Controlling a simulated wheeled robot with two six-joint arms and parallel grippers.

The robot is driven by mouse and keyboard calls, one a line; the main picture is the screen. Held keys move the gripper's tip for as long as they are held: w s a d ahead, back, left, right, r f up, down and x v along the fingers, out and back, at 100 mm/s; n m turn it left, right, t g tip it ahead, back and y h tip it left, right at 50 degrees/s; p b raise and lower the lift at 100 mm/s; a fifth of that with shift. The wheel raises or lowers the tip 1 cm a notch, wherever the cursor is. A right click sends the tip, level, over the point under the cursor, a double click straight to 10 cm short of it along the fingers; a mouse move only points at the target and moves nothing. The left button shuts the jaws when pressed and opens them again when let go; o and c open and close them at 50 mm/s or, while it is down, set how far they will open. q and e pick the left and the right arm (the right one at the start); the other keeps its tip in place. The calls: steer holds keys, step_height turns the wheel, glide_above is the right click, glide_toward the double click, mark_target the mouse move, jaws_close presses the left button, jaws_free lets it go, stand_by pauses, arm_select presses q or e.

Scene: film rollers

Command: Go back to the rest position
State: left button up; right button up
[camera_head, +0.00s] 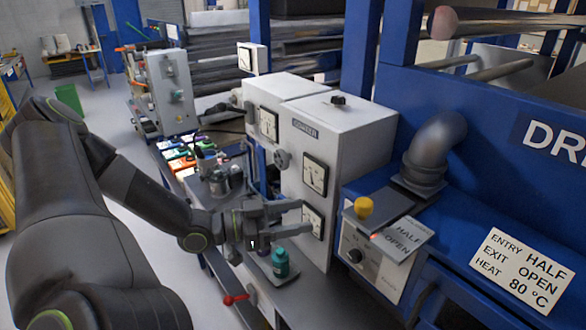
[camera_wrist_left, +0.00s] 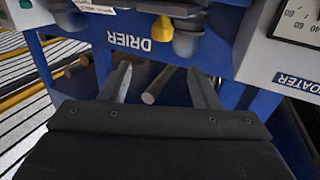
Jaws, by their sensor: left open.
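My left arm comes in from the left in the head view. Its gripper (camera_head: 304,216) is open and empty, above the narrow bench and in front of the white gauge cabinet (camera_head: 349,134). In the left wrist view, the two fingers of the left gripper (camera_wrist_left: 160,84) are spread apart with nothing held between them. The blue drier (camera_wrist_left: 135,26) lies beyond them in that view. My right gripper is not in view.
A yellow knob (camera_head: 363,207) and a grey elbow pipe (camera_head: 436,146) are to the right. A red-handled lever (camera_head: 235,299) is at the bench's front. Open floor lies at the left.

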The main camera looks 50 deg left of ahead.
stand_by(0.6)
